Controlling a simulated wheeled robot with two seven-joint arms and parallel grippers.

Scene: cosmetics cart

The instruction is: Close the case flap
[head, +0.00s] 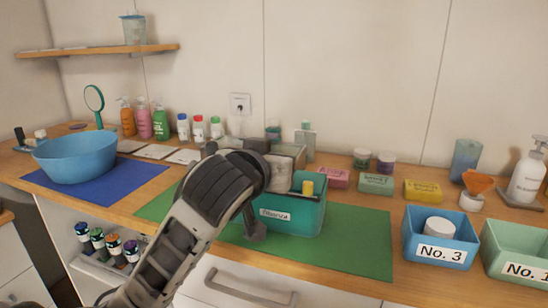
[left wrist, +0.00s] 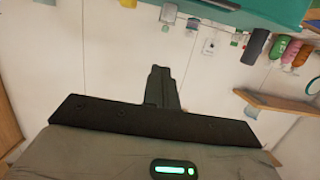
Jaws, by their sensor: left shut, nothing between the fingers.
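The teal case (head: 292,219) with a white label on its front stands on the green mat. My right gripper is out of view.
Blue bin (head: 437,263) labelled No. 3 and a green bin (head: 515,252) stand at the right. Small boxes (head: 376,184) line the back. A blue basin (head: 78,157) is at the left. The green mat (head: 352,235) is clear right of the case.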

